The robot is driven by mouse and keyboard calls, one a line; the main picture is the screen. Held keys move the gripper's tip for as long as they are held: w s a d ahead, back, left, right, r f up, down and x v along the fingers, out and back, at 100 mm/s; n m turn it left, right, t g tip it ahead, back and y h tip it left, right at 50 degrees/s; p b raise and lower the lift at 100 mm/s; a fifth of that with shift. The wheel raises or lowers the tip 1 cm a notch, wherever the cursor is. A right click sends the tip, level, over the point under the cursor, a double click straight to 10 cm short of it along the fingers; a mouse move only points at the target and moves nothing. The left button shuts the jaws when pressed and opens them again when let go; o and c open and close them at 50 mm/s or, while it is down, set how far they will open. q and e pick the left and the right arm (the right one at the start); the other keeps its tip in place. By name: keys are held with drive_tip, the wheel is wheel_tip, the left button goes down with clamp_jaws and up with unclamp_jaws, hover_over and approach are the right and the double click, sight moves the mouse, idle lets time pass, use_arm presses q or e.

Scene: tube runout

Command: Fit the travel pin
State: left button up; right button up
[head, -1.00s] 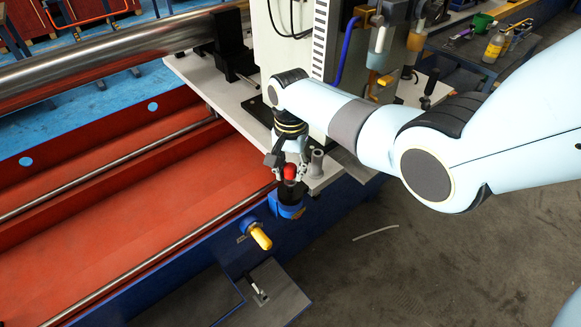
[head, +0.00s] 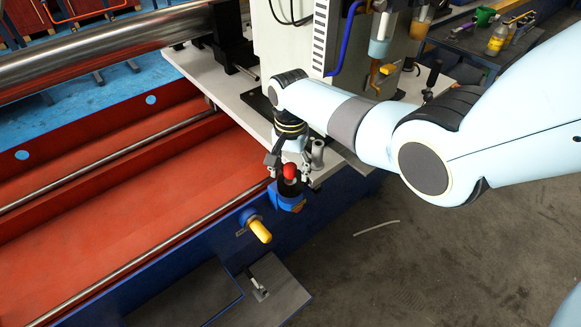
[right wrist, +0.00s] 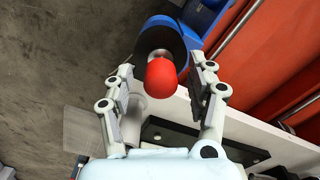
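A red rounded knob (head: 290,171) stands over a black round part (head: 289,188) on a blue bracket (head: 291,204) at the machine's front edge. I take it as the travel pin's head; its shank is hidden. In the right wrist view, the red knob (right wrist: 161,78) has a metal collar above the black disc (right wrist: 163,38). My right gripper (head: 288,165) is over the bracket. Its fingers (right wrist: 165,72) stand open on both sides of the knob, with a visible gap at each side. My left gripper is not in view.
A grey upright tube (head: 317,154) stands beside the gripper at the corner of the white plate (head: 225,85). A yellow-handled knob (head: 260,231) sticks out from the blue front rail, left of and below the bracket. The floor at right is mostly clear.

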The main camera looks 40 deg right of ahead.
wheel_tip(320, 180, up, 12)
idle(0.6)
drive_tip(key=s+f+n+b, duration=1.1)
drive_tip(key=s+f+b, duration=0.2)
drive_tip(key=s+f, duration=3.3)
wheel_tip(320, 180, down, 4)
drive_tip(key=shift+s+f+t+h, duration=0.1)
drive_tip(key=shift+s+t+h, duration=0.3)
drive_tip(key=shift+d, duration=0.1)
